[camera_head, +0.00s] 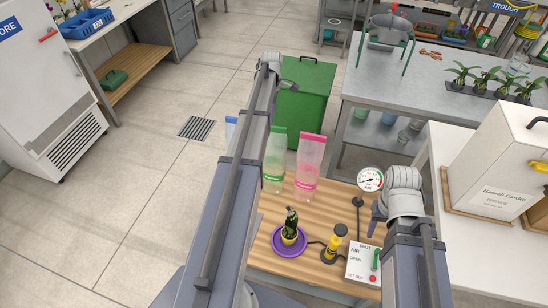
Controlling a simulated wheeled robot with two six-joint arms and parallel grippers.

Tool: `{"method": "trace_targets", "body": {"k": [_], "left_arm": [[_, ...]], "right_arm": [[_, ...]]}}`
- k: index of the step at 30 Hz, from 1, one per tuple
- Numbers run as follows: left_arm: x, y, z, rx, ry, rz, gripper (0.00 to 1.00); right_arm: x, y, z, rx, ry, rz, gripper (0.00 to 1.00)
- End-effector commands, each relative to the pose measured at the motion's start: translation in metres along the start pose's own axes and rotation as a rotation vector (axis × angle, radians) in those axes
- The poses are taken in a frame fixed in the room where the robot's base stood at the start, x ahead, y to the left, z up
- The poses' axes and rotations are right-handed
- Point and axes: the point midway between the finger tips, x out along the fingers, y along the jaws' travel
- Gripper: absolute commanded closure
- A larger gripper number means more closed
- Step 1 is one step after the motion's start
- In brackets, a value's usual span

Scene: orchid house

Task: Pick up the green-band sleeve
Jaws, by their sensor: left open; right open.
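The green-band sleeve (275,160) is a clear, tapered plastic sleeve with a green band. It stands at the back left of the wooden bench, beside a pink-band sleeve (311,158). A blue-band sleeve (230,128) shows only in part behind my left arm. My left arm passes just left of the green-band sleeve and covers part of its left side. My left gripper (271,92) is at the far end of that arm, beyond the sleeve, and is open. My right gripper (378,214) is open over the bench's right side, mostly hidden by its wrist. Neither holds anything.
On the wooden bench (330,283) stand a potted plant on a purple saucer (277,248), a yellow-and-black device (334,245), a gauge (370,180) and a switch panel (359,265). A green bin (307,95) stands behind. A white cabinet (494,155) is at right.

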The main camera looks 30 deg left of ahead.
Motion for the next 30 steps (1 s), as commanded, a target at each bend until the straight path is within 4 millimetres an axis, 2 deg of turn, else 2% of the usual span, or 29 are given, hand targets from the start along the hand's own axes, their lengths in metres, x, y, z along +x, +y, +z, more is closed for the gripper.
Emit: {"method": "trace_targets", "body": {"k": [9,16,20,30], "left_arm": [[0.025,0.0,0.002,0.004,0.0,0.0,0.32],[0.027,0.0,0.002,0.005,0.0,0.0,0.32],[0.035,0.001,0.004,0.005,0.0,0.0,0.32],[0.075,0.004,0.01,0.005,0.0,0.0,0.32]], "right_arm": [[0.025,-0.002,-0.002,0.0,0.0,0.0,0.5],[0.027,-0.003,-0.002,0.0,0.0,0.0,0.5],[0.034,-0.003,-0.002,0.0,0.0,0.0,0.5],[0.075,-0.007,-0.004,0.0,0.0,0.0,0.5]]}}
